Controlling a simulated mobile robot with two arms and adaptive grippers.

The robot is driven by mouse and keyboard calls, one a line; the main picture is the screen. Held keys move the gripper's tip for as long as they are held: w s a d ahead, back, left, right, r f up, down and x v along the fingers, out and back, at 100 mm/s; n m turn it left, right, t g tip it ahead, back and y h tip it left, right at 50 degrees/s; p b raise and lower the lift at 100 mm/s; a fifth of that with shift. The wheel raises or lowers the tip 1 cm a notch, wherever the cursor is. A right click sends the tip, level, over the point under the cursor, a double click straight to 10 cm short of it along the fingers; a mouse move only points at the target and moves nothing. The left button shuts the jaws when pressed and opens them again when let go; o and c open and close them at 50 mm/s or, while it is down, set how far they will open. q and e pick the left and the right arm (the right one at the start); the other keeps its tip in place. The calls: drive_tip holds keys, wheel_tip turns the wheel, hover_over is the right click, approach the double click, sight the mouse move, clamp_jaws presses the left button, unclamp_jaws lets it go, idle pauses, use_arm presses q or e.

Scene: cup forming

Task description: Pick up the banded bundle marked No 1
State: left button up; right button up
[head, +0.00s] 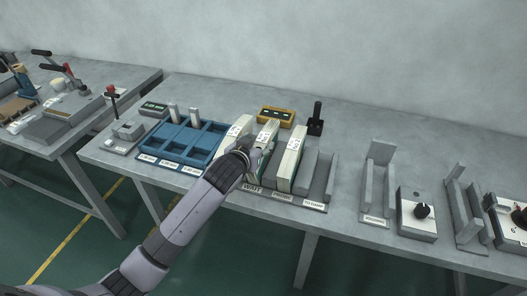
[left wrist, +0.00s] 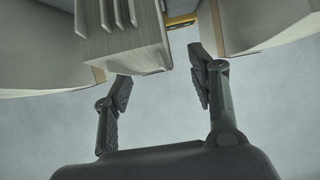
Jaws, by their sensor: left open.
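Three white banded bundles stand side by side in a grey rack: a left one (head: 236,132), a middle one (head: 265,138) and a right one (head: 290,160). A pale slotted block (left wrist: 128,45) lies just beyond the tips. My right gripper is not in view.
A blue compartment tray (head: 185,140) stands left of the bundles. An empty rack slot (head: 318,175) is at their right. A yellow device (head: 276,116) and a black-handled stand (head: 316,122) are behind. Grey fixtures (head: 378,180) and a knob box (head: 418,215) stand further right.

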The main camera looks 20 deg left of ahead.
sight(262, 140)
use_arm(q)
drive_tip(key=x, duration=0.5)
drive_tip(key=shift+w+d+p, duration=0.1)
drive_tip(key=shift+d+p, duration=0.15)
drive_tip(key=shift+p, duration=0.1)
drive_tip(key=shift+r, duration=0.1)
drive_tip(key=shift+c, duration=0.5)
clamp_jaws()
drive_tip(key=shift+r, duration=0.1)
